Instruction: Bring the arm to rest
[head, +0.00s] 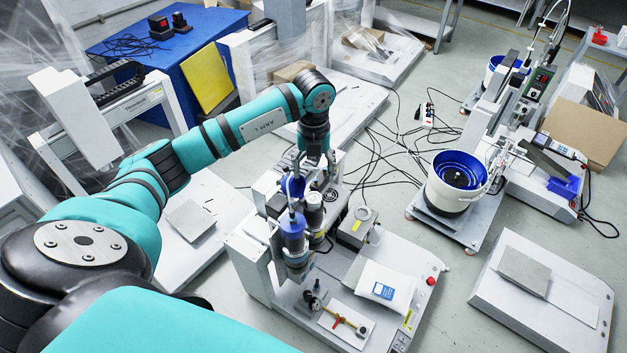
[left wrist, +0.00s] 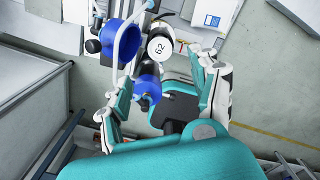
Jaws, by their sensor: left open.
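My left arm comes in from the left, and my left gripper (head: 316,168) points down over the gantry screwdriver station. In the left wrist view my left gripper (left wrist: 154,92) is open, its two fingers wide apart, and I see nothing clamped between them. The screwdriver unit (head: 292,228) with blue parts stands just below and beside the gripper. In the left wrist view a blue cup-like part (left wrist: 122,42) and a round white cap marked 62 (left wrist: 159,48) lie beyond the fingers. I cannot tell whether the gripper touches them. My right gripper is not in view.
A white bag (head: 385,285) and a small gauge fixture (head: 340,322) lie on the station base. A blue-lined bowl feeder (head: 459,172) stands to the right. A blue table (head: 130,50) is at the back left. Cables (head: 385,150) cross the floor.

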